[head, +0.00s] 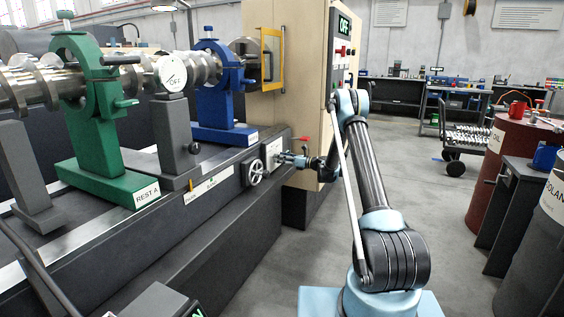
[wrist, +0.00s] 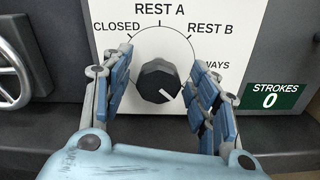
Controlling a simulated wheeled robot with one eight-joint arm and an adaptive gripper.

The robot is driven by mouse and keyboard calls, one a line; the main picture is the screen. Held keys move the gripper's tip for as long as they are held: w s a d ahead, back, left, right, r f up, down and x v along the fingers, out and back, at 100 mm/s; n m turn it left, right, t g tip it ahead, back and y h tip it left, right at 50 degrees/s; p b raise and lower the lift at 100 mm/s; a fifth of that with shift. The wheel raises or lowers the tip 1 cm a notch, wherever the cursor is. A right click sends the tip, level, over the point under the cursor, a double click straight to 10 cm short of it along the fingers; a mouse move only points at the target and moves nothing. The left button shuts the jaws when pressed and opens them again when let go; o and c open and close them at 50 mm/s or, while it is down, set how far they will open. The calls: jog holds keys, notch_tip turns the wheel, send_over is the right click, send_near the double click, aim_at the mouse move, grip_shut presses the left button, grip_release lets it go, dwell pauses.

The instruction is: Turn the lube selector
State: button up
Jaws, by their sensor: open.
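The lube selector is a black faceted knob (wrist: 158,82) on a white plate (wrist: 100,20) in the wrist view. The dial reads CLOSED, REST A, REST B and WAYS around an arc. The knob's white mark points to the lower right, below the WAYS label. My gripper (wrist: 162,76) is open, with one blue finger on each side of the knob and visible gaps between. In the head view my gripper (head: 291,160) is at the white plate (head: 271,152) on the machine's end; the knob is hidden there.
A handwheel (head: 255,173) is just left of the plate, and a STROKES 0 display (wrist: 271,97) is to its right. A red-handled valve (head: 301,139) is near my gripper. The green rest (head: 110,120) and blue rest (head: 215,100) stand on the bed.

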jog(key=v, duration=1.2)
jog(key=s+d+r+n+g+h, duration=0.15)
jog(key=s+r+n+h, duration=0.4)
jog(key=s, duration=0.85)
jog(key=s+d+r+n+g+h, duration=0.1)
jog(key=s+d+r+n+h, duration=0.15)
jog(key=s+r+n, duration=0.7)
jog(key=s+d+f+n+h, duration=0.3)
jog(key=s+d, duration=0.2)
jog(key=s, duration=0.8)
jog(key=s+d+f+n+g+h, duration=0.1)
jog(key=s+d+f+n+h, duration=0.2)
jog(key=s, duration=1)
jog(key=s+d+f+n+h, duration=0.3)
jog(key=s+d, duration=0.5)
jog(key=s, duration=0.6)
jog(key=shift+d+f+n, duration=0.3)
jog(key=shift+f, duration=0.25)
